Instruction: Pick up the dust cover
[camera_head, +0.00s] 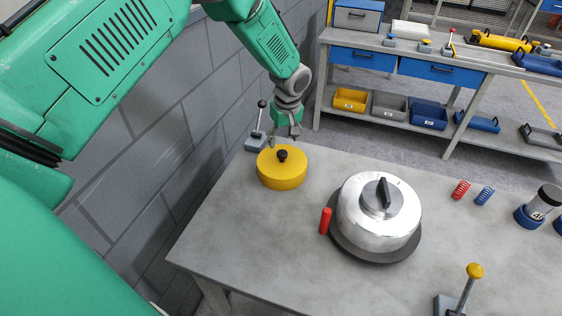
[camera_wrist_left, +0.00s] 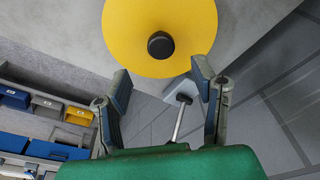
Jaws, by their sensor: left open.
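A yellow round cover (camera_head: 282,172) with a small black knob (camera_head: 282,155) on top sits on the grey table near its back left corner. The cover also shows in the left wrist view (camera_wrist_left: 190,22), its black knob facing the camera. My left gripper (camera_head: 284,138) is above and just behind the yellow cover, pointing down. In the left wrist view its two fingers (camera_wrist_left: 162,82) are spread apart with nothing between them, and the knob lies beyond the fingertips. My right gripper is not in view.
A shiny metal dome (camera_head: 372,225) with a dark handle stands on a dark round plate, a red cylinder (camera_head: 325,221) beside it. A lever on a grey base (camera_head: 256,142) stands close behind the yellow cover. Red and blue springs lie to the right. A wall runs along the left.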

